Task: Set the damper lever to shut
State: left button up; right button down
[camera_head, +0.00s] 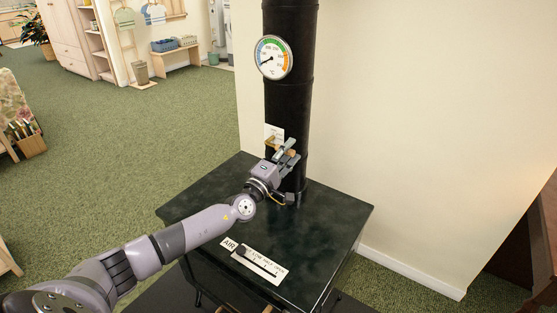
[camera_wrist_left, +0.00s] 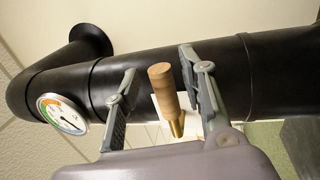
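The damper lever is a wooden handle (camera_wrist_left: 163,88) on a brass stem (camera_wrist_left: 176,127), at the black stovepipe (camera_head: 290,105). My left gripper (camera_head: 288,155) is at the pipe, low above the stove top. In the left wrist view its two fingers (camera_wrist_left: 160,65) stand apart, one on each side of the wooden handle, with visible gaps. In the head view the handle is a small tan patch (camera_head: 292,153) between the fingers. A pale label plate (camera_head: 273,133) is behind the lever, partly hidden; its lettering is unreadable. My right gripper is not in view.
The dark stove top (camera_head: 200,205) lies below my left arm. An AIR slider plate (camera_head: 260,265) is near its front edge. A round gauge (camera_head: 273,57) sits higher on the pipe. A pale wall (camera_head: 420,130) stands behind and right. Open green carpet (camera_head: 130,130) lies left.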

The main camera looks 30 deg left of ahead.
pick_arm(q)
jog(key=d+v, duration=0.1)
jog(key=v, duration=1)
jog(key=shift+s+a, duration=0.4)
jog(key=shift+a, duration=0.05)
jog(key=shift+r, duration=0.15)
